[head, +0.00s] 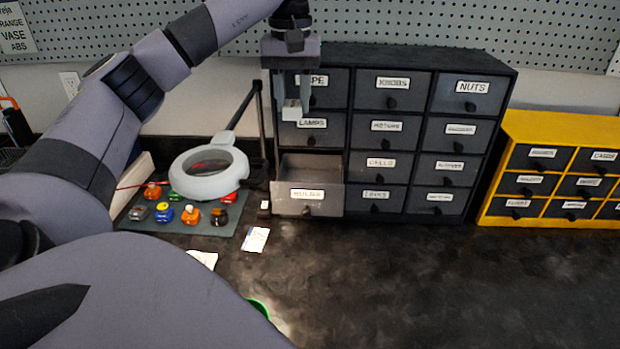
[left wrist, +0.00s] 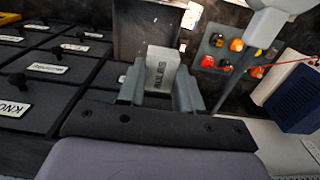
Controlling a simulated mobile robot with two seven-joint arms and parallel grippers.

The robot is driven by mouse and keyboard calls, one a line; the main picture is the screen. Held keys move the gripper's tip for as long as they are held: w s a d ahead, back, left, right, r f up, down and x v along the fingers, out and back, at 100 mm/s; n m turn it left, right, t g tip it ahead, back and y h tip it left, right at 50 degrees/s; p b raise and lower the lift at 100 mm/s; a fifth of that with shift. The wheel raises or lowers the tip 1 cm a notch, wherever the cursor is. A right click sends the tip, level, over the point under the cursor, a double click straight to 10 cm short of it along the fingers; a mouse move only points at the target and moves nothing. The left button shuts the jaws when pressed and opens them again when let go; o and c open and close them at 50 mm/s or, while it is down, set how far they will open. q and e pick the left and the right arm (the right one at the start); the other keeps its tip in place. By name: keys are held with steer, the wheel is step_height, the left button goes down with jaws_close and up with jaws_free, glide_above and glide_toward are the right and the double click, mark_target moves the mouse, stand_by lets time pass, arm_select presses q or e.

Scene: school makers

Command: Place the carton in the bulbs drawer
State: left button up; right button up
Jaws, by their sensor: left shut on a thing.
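A small light-grey carton (head: 291,112) with printed lettering is held in my left gripper (head: 294,101), whose fingers point down. In the left wrist view the carton (left wrist: 161,68) sits between the two fingers of the gripper (left wrist: 160,88). The bulbs drawer (head: 308,199) is pulled out at the bottom left of the dark cabinet; its label is blurred. The carton is above the open drawer, apart from it. The drawer also shows in the left wrist view (left wrist: 146,28), beyond the carton. My right gripper is in neither view.
The dark drawer cabinet (head: 396,56) has several other drawers, all shut. A yellow drawer unit (head: 545,122) stands to its right. A ring magnifier lamp (head: 208,187) and small coloured jars (head: 190,215) on a mat are at left. The front right counter is clear.

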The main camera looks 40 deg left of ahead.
arm_select(q)
step_height(320, 180, down, 14)
steer(key=shift+s+r+b, duration=0.1)
steer(key=shift+b, duration=0.75)
step_height(320, 180, down, 5)
steer(key=shift+f, duration=0.1)
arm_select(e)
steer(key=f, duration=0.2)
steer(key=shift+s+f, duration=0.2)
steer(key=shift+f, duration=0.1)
arm_select(q)
steer(key=shift+f, duration=0.15)
steer(key=o, duration=0.7)
